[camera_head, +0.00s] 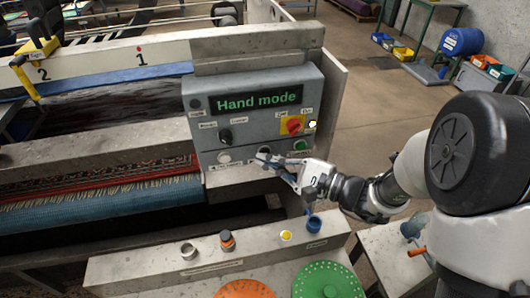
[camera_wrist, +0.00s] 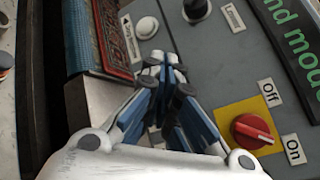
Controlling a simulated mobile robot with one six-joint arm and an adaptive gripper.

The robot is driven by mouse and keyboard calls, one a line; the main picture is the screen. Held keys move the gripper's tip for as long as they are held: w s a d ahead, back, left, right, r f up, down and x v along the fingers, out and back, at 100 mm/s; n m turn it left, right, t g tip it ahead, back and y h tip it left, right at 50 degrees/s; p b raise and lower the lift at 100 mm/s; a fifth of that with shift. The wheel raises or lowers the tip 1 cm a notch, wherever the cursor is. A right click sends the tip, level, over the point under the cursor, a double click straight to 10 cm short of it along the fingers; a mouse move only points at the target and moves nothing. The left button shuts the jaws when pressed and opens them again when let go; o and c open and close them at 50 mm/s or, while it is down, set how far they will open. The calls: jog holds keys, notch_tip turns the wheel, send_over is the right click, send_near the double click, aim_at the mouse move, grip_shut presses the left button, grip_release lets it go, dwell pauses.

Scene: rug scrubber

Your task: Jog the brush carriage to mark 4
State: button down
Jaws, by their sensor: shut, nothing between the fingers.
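The grey control panel (camera_head: 255,115) has a display (camera_head: 256,100) reading "Hand mode". My gripper (camera_head: 262,158) is shut and empty, its fingertips at the panel's lower button row; it also shows in the wrist view (camera_wrist: 168,72). The fingers partly cover a pale button there, and I cannot tell whether they touch it. A white button (camera_wrist: 146,27) beside a "Jog" label is clear of the fingers; it also shows in the head view (camera_head: 224,157). A black and yellow unit (camera_head: 38,48), perhaps the brush carriage, is near mark 2 (camera_head: 43,74). Mark 4 is not in view.
A red switch on a yellow plate (camera_head: 292,125) is at the panel's upper right, close to my fingers in the wrist view. A green button (camera_head: 300,144) is below it. A ledge (camera_head: 215,258) with several small items is in front. Open floor lies right of the machine.

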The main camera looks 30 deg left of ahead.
jog(key=shift+w+a, duration=0.3)
dwell(0.5)
jog(key=shift+s+d, duration=0.1)
jog(key=shift+d, duration=0.05)
dwell(2.3)
jog(key=shift+s+d+b, duration=0.4)
jog(key=shift+s, duration=0.15)
jog(key=s+d+b, duration=0.1)
jog(key=s+d, duration=0.2)
jog(key=shift+s+d, duration=0.1)
jog(key=shift+s, duration=0.3)
dwell(1.0)
